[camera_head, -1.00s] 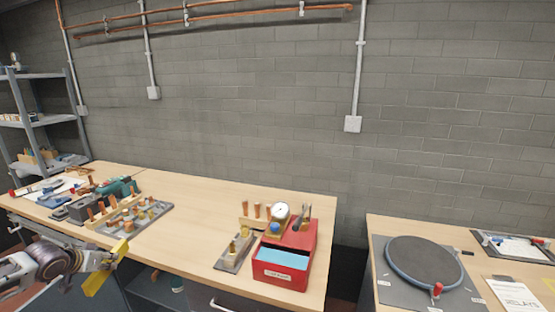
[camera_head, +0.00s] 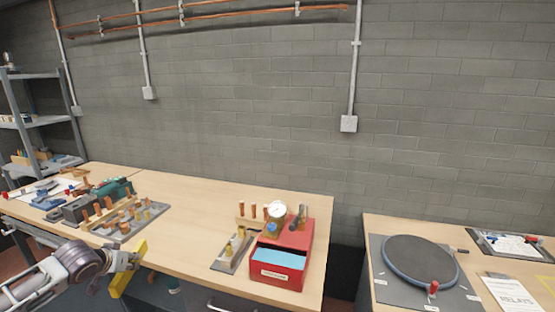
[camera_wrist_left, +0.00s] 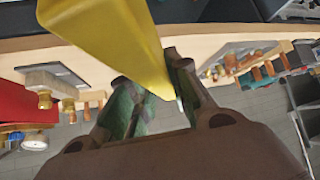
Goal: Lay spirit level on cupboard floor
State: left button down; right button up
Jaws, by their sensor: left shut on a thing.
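My left gripper (camera_head: 127,264) is shut on the yellow spirit level (camera_head: 128,269), held in the air just off the front edge of the workbench. In the left wrist view the spirit level (camera_wrist_left: 120,40) runs between the fingers (camera_wrist_left: 160,95) and fills the upper middle, tilted. The cupboard (camera_head: 160,286) under the bench shows only in part, behind my left arm and the level; its floor cannot be made out clearly. My right gripper is not in view.
The workbench (camera_head: 185,225) carries a red box with an open drawer (camera_head: 280,268), a fittings plate (camera_head: 232,250) and copper fittings in a wooden rack (camera_head: 105,212). A side table with a round turntable (camera_head: 420,260) stands at right. The bench middle is clear.

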pick_arm(q)
jog(key=s+d+f+m+h, duration=0.1)
jog(key=s+d, duration=0.1)
jog(key=d, duration=0.6)
jog(key=s+d+f, duration=0.1)
jog(key=s+d, duration=0.1)
jog(key=d, duration=0.6)
jog(key=s+d+f, duration=0.7)
jog(key=d+f, duration=0.2)
jog(key=shift+s, duration=0.15)
jog(key=shift+d, duration=0.1)
jog(key=shift+r, duration=0.1)
dwell(0.4)
